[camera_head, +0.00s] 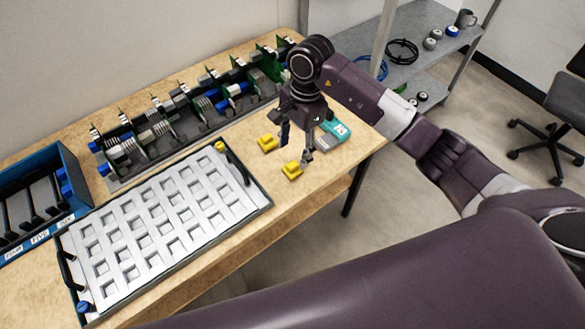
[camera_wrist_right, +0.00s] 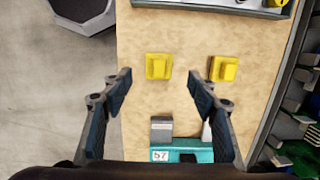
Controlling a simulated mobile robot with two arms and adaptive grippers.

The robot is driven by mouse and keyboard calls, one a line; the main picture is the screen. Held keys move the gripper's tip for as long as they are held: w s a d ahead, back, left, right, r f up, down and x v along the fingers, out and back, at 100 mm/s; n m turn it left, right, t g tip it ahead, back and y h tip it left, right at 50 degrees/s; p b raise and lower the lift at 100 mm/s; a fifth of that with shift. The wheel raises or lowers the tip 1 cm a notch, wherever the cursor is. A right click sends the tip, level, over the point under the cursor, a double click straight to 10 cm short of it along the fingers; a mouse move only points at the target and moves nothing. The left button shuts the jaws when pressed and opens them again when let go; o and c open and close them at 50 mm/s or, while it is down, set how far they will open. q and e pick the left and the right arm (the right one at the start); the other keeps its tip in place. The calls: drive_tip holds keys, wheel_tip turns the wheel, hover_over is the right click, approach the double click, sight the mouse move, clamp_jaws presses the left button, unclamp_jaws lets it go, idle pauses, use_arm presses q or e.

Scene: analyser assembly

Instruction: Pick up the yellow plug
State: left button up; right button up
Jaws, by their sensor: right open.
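Two yellow plugs lie on the wooden table. One plug (camera_head: 291,170) is nearer the table's front edge; the other plug (camera_head: 267,143) is farther back, near the tray's corner. My right gripper (camera_head: 296,149) points down over the table beside them, open and empty. In the right wrist view, the front-edge plug (camera_wrist_right: 159,66) appears in line with the gap between the open fingertips (camera_wrist_right: 159,79), slightly beyond them. The other plug (camera_wrist_right: 224,69) appears outside the right finger. Fingertip height above the table is hard to tell. My left gripper is not in view.
A teal box (camera_head: 340,131) stands close behind the right gripper; it also shows in the wrist view (camera_wrist_right: 186,150). A white slotted tray (camera_head: 140,262) lies left of the plugs. A rack of circuit boards (camera_head: 150,153) and a blue bin (camera_head: 72,170) stand farther back and left.

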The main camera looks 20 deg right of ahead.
sight(293, 165)
drive_tip(key=shift+d+f, duration=0.2)
drive_tip(key=shift+f, duration=0.2)
drive_tip(key=f+p, duration=0.1)
drive_tip(key=f, duration=0.1)
drive_tip(key=f+p, duration=0.1)
drive_tip(key=f, duration=0.1)
drive_tip(key=a+f+p, duration=0.1)
drive_tip(key=f, duration=0.1)
drive_tip(key=shift+s+f, duration=0.1)
drive_tip(key=shift+s, duration=0.1)
drive_tip(key=shift+f, duration=0.3)
drive_tip(key=shift+c, duration=0.7)
drive_tip(key=c, duration=1.2)
drive_tip(key=shift+c, duration=0.2)
drive_tip(key=shift+w+r, duration=0.1)
